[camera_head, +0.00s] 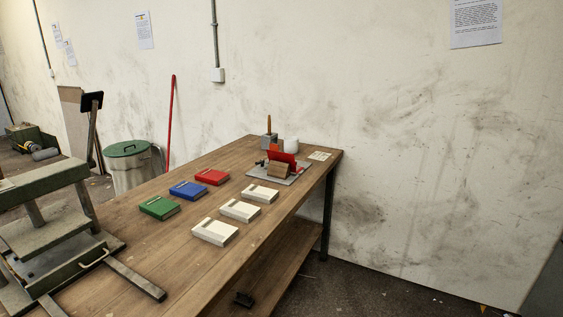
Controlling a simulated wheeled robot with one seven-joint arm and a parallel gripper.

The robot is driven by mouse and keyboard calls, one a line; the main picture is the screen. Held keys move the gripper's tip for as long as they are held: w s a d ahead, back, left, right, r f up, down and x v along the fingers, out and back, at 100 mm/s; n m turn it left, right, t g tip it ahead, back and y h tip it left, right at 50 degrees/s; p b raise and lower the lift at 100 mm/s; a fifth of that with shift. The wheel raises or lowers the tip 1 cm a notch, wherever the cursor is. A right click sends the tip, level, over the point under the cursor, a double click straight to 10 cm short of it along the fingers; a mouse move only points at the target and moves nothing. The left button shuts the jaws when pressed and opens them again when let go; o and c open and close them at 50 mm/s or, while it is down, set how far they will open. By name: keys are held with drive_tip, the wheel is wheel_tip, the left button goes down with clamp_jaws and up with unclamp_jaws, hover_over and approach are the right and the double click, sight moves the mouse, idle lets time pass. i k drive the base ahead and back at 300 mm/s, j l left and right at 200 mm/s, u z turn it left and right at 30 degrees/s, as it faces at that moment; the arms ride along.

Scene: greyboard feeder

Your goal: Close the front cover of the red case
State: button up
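A flat red case (212,177) lies on the wooden table, behind a row of white cases. It looks like a closed flat block with a pale mark on top; its cover edges are too small to make out. I cannot tell whether this upright piece is an open cover. My gripper is not in view.
Blue (188,190) and green (159,207) cases and white cases (215,232) lie on the wooden table (180,267). A green press (45,215) stands at the left. A pot with a handle (268,140) and white container (291,145) stand behind the board.

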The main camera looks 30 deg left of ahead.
sight(276, 156)
drive_tip(key=i+j, duration=0.25)
drive_tip(key=i, duration=0.2)
drive_tip(key=i+j, duration=0.2)
drive_tip(key=i, duration=0.25)
drive_tip(key=i+j+u, duration=0.1)
drive_tip(key=i+j, duration=0.15)
drive_tip(key=i, duration=0.2)
drive_tip(key=i+j, duration=0.2)
drive_tip(key=i, duration=0.25)
drive_tip(key=i+j, duration=0.2)
drive_tip(key=i, duration=0.25)
drive_tip(key=i+j, duration=0.2)
drive_tip(key=i, duration=0.3)
drive_tip(key=u, duration=0.05)
